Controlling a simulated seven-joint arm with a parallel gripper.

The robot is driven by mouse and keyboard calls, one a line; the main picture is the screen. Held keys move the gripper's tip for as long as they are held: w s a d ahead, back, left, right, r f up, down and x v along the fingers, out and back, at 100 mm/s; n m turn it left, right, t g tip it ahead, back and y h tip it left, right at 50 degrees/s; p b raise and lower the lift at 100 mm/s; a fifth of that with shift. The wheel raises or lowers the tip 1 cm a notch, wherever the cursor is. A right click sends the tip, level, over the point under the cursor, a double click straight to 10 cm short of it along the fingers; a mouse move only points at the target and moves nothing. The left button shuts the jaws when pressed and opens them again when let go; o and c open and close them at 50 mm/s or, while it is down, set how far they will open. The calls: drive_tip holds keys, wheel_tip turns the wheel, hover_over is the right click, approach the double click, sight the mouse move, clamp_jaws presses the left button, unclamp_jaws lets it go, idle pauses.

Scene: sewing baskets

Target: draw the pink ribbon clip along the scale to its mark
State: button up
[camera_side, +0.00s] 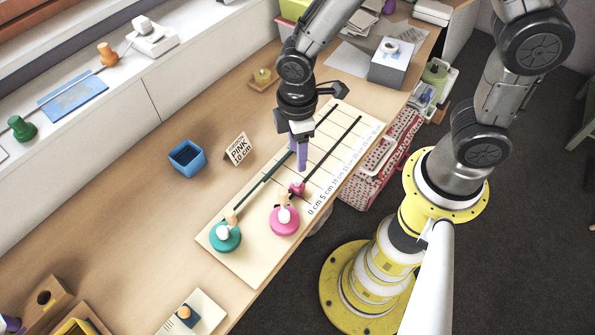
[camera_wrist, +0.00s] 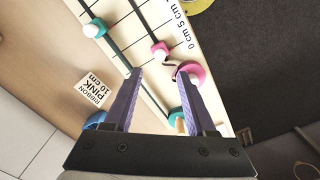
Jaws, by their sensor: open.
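A pink ribbon clip (camera_side: 297,188) stands on the pale scale board (camera_side: 245,262), by the 0 cm end, close to the pink spool (camera_side: 284,222). The clip also shows in the wrist view (camera_wrist: 159,52), just beyond and between my fingertips. My gripper (camera_side: 302,168) has purple fingers, open and empty, above the board near the clip; in the wrist view its fingers (camera_wrist: 160,72) are apart. A card (camera_side: 238,149) reads "RIBBON PINK 10 cm". A dark track runs from the clip along the scale.
A teal spool (camera_side: 224,238) stands beside the pink one, its teal ribbon drawn out to a teal clip (camera_wrist: 95,28) farther along the board. A blue open box (camera_side: 187,158) stands left of the board. A grey box (camera_side: 392,65) stands beyond its far end.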

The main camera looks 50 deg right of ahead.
sight(297, 178)
wheel_tip(297, 178, down, 8)
drive_tip(key=shift+f, duration=0.25)
clamp_jaws()
idle(0.4)
drive_tip(key=shift+r, duration=0.1)
idle(1.0)
